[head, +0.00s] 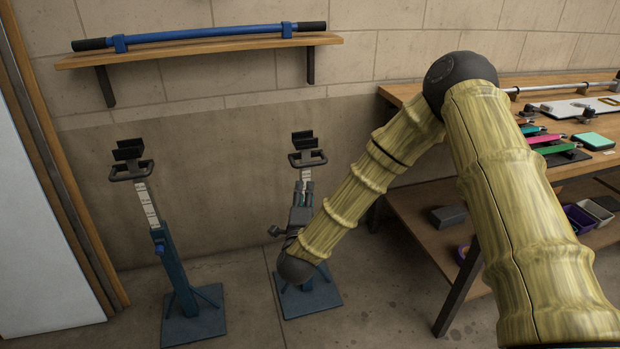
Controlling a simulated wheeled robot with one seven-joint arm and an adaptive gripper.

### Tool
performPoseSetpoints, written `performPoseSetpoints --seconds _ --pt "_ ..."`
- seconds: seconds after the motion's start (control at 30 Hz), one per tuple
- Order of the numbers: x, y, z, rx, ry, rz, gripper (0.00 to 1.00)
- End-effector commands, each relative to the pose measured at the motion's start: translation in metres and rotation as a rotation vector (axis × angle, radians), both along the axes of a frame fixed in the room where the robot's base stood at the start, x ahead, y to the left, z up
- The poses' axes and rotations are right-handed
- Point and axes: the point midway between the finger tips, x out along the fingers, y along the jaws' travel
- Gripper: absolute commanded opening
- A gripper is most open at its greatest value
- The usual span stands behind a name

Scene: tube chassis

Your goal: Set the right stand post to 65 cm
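The right stand post, a white strip with dark marks (306,174), rises above my gripper and carries a black cradle (304,141) and a dark handle (308,159). The right stand's blue-green base plate (322,299) lies on the floor. My gripper (304,188) points up in front of this post, just below the handle. My gripper and arm hide most of the stand's lower column and any clamp knob there. I cannot tell whether the fingers touch the post or are closed on it. The marks are too small to read.
A similar left stand (176,262) has a cradle and a side knob. A blue bar (200,34) rests on a wall shelf (220,48) above. A wooden workbench (408,92) with trays and tools stands on the right. Floor between the stands is clear.

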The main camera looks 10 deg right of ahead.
Motion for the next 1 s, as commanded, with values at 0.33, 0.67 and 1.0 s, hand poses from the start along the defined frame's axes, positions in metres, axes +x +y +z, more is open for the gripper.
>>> performPoseSetpoints --seconds 0.33,0.67,1.0 --pt "0.018 -0.009 0.016 0.050 -0.071 -0.034 0.35" --pt "0.067 -0.024 0.024 0.049 -0.071 -0.033 0.35" --pt "0.102 -0.036 0.030 0.047 -0.068 -0.033 0.35"
